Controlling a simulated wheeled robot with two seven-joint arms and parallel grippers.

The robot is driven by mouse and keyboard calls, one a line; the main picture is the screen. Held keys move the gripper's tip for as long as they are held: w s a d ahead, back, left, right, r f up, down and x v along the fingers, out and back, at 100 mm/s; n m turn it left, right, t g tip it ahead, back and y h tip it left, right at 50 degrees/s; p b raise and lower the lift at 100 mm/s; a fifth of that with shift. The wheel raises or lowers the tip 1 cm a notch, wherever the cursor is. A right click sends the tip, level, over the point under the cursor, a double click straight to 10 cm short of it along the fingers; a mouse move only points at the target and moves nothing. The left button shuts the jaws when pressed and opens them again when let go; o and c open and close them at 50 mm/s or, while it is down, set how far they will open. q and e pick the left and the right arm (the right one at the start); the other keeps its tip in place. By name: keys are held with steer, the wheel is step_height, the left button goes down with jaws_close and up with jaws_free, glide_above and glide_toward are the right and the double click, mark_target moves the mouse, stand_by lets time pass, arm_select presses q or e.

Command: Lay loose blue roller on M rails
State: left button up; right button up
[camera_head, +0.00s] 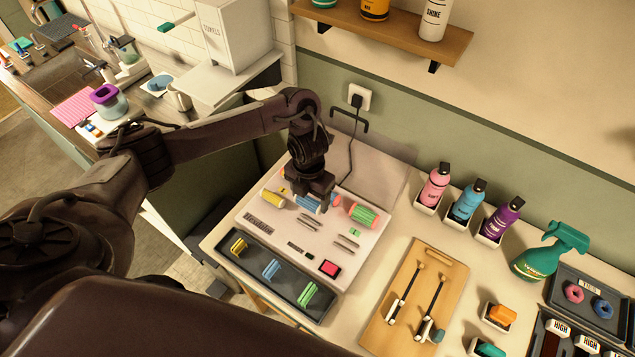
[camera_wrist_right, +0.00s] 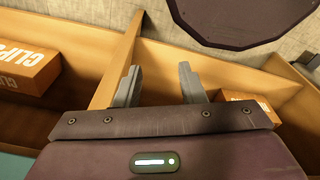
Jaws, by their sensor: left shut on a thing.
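A blue roller (camera_head: 306,202) lies under my left gripper (camera_head: 316,207), at the upper part of the white board (camera_head: 375,238). My left gripper is shut on it and hides part of it. A yellow roller (camera_head: 272,198) is to its left and a green roller with a pink end (camera_head: 362,213) to its right. Short pairs of grey rails (camera_head: 347,241) are on the board; their size letters are too small to read. In the right wrist view my right gripper (camera_wrist_right: 159,86) is open, with nothing between its fingers.
A dark tray (camera_head: 252,276) with yellow, blue and green pieces lies in front of the board. A wooden board (camera_head: 432,262) with two black-handled tools is to the right. Bottles (camera_head: 467,202) stand along the wall.

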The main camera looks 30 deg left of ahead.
arm_select(q)
steer(key=shift+s, duration=0.15)
steer(key=s+f+b, duration=0.1)
steer(key=f+b, duration=0.1)
steer(key=shift+s+b, duration=0.25)
steer(key=shift+b, duration=0.05)
steer(key=f+b, duration=0.3)
steer(key=shift+w+f, duration=0.25)
steer(key=shift+f, duration=0.1)
arm_select(e)
steer(key=s+f, duration=0.3)
steer(key=f, duration=0.3)
steer(key=shift+s+a, duration=0.15)
steer(key=shift+s, duration=0.2)
arm_select(q)
steer(key=shift+w+b, duration=0.15)
steer(key=shift+b, duration=0.15)
arm_select(e)
steer(key=shift+w+f, duration=0.15)
steer(key=shift+w, duration=0.15)
arm_select(q)
steer(key=shift+f, duration=0.2)
arm_select(e)
steer(key=shift+f, duration=0.2)
arm_select(q)
steer(key=o, duration=1)
